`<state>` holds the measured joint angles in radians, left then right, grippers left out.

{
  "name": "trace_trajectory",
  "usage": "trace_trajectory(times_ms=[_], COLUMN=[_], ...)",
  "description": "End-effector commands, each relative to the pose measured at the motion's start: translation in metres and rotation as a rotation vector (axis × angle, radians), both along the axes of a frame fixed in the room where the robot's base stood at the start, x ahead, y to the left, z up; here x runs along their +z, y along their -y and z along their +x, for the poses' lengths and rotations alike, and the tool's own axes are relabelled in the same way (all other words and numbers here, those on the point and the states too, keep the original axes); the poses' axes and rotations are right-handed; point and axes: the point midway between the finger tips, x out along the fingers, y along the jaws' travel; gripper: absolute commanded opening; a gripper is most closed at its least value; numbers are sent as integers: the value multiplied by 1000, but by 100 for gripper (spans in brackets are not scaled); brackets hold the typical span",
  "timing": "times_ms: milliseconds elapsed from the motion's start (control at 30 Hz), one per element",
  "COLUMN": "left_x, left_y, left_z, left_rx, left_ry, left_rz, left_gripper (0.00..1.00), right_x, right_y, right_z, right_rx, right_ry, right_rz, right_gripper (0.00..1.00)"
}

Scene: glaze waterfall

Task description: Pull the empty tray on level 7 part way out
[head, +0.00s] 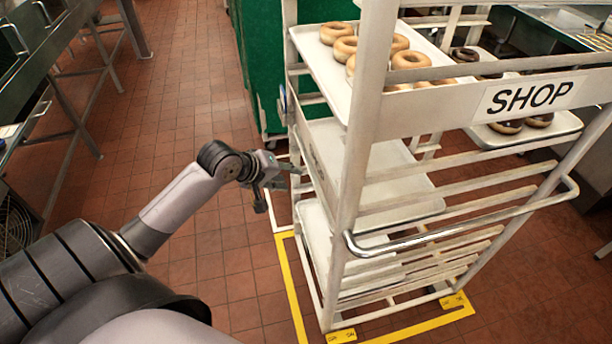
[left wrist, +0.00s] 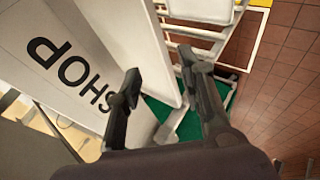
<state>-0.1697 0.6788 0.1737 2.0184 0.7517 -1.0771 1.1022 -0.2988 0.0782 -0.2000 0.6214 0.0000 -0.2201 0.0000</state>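A white wheeled rack marked SHOP (head: 526,97) holds trays. An empty white tray (head: 398,158) lies at mid-height, below the doughnut tray. A second empty white tray (head: 315,238) lies lower. No level numbers are readable, so I cannot tell which is level 7. My left gripper (head: 283,186) is at the rack's left side, close to the mid-height tray's near-left edge. In the left wrist view my left gripper (left wrist: 162,78) has its fingers apart, with a pale edge showing beyond the gap. I cannot tell whether it touches anything. My right gripper is not in view.
A tray of doughnuts (head: 337,75) is on the rack's top level. Another doughnut tray (head: 561,126) is behind it to the right. A metal handrail (head: 470,231) crosses the rack's side. Yellow floor tape (head: 289,283) surrounds the base. Tiled floor (head: 190,80) to the left is clear.

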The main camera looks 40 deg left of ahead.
Motion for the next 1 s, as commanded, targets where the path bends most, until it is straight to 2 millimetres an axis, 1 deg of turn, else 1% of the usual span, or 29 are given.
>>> trace_trajectory(times_ms=[33,300,533,700,1000], left_x=[-6,-45,-72,-82,-84], left_y=[2,9,13,15,16], left_z=[8,45,70,79,81], left_rx=[1,1,1,0,-1], left_ry=[0,-1,-1,-1,0], left_rz=[-3,-2,0,0,1], left_gripper=[36,36,36,36,36], right_x=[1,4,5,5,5], right_y=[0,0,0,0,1], right_z=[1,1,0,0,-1], right_rx=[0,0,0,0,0], right_ry=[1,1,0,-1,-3], right_rz=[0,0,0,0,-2], right_gripper=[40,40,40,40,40])
